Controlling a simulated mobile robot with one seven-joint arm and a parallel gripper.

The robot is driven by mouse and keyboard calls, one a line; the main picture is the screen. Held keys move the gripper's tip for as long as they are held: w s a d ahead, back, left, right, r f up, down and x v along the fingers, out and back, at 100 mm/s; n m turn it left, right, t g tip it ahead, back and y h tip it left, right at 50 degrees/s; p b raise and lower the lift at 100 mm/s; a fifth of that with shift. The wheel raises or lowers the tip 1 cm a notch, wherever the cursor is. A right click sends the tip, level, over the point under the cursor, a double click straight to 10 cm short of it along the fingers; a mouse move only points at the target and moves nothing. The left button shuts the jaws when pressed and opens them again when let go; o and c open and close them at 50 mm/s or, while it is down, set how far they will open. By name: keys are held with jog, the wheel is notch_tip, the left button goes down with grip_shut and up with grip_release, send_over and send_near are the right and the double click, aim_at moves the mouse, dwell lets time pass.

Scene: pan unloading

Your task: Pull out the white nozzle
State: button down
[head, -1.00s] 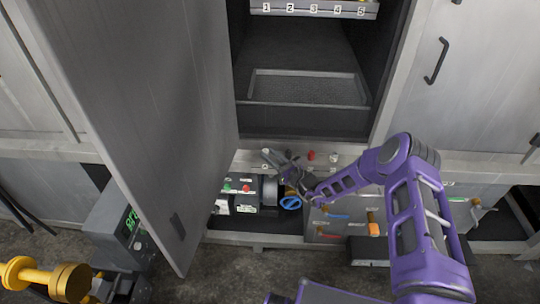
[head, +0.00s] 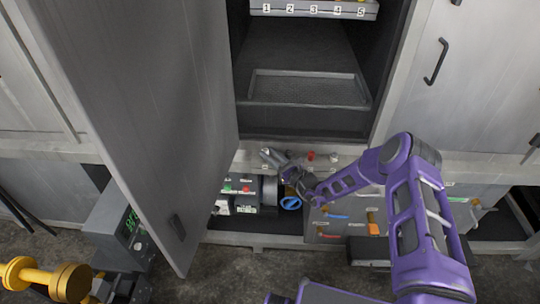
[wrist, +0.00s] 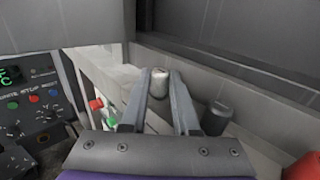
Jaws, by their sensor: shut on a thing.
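The white nozzle (wrist: 160,82) is a short, pale, rounded stub between my fingertips in the wrist view. My gripper (wrist: 159,92) is shut on it, with one finger on each side. In the head view my gripper (head: 268,156) is at the light ledge below the open cabinet bay, reaching in from the right. The nozzle is too small and too covered by the fingers to make out there. Its lower end is hidden in the wrist view.
A dark grey knob (wrist: 217,118) and a red knob (wrist: 303,166) stand on the ledge to the right. A large open door (head: 150,120) hangs at left. A control panel (wrist: 30,105) is at left in the wrist view. A blue ring handle (head: 291,203) sits below.

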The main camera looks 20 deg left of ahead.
jog(key=shift+r+p, duration=0.3)
jog(key=shift+r, duration=0.3)
jog(key=shift+r+p, duration=0.95)
jog(key=shift+r, duration=1.25)
